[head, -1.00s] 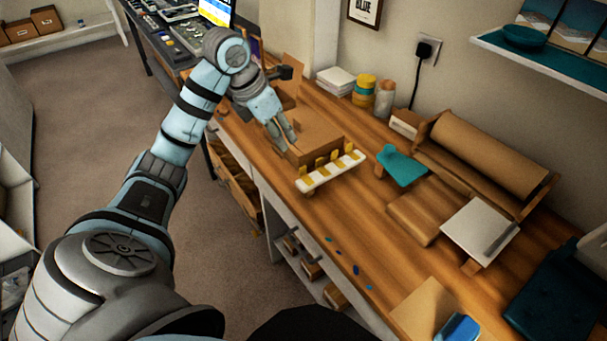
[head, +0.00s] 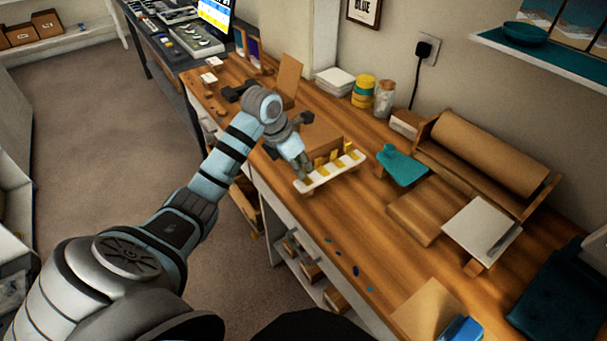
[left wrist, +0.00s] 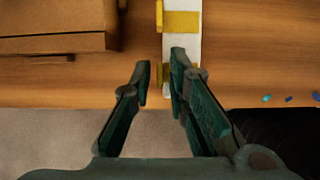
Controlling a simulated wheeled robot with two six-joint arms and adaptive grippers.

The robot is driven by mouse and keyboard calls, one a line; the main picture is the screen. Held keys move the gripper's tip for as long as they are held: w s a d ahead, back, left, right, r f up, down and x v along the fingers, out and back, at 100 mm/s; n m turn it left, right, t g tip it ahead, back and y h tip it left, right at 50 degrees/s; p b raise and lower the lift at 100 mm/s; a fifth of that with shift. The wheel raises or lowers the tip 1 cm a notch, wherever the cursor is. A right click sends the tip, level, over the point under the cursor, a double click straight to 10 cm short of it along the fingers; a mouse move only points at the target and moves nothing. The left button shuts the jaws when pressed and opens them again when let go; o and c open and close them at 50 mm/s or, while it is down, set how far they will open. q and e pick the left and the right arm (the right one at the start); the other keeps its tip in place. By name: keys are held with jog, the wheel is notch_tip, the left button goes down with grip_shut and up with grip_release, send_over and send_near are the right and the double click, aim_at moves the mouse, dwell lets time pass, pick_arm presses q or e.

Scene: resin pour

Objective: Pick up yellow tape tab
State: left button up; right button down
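Several yellow tape tabs (head: 334,156) stand along a white strip (head: 325,176) at the table's front edge. My left gripper (head: 304,172) is over the strip's left end. In the left wrist view the gripper (left wrist: 160,68) is open, its fingers apart at the end of the white strip (left wrist: 182,45). Yellow of the end tab shows between and beside the fingers, partly hidden by the right finger. Another yellow tab (left wrist: 181,22) lies farther along the strip, clear of the fingers. I cannot tell whether either finger touches a tab. My right gripper is not in view.
A cardboard box (head: 322,138) stands just behind the strip. A teal holder (head: 402,165), a wooden block (head: 428,209) and a brown paper roll (head: 488,155) are to the right. Small blue bits (head: 341,254) lie near the front edge.

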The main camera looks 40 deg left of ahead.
pick_arm(q)
grip_shut()
jog(key=shift+r, duration=0.15)
notch_tip(320, 180, up, 20)
jog(key=p, duration=1.1)
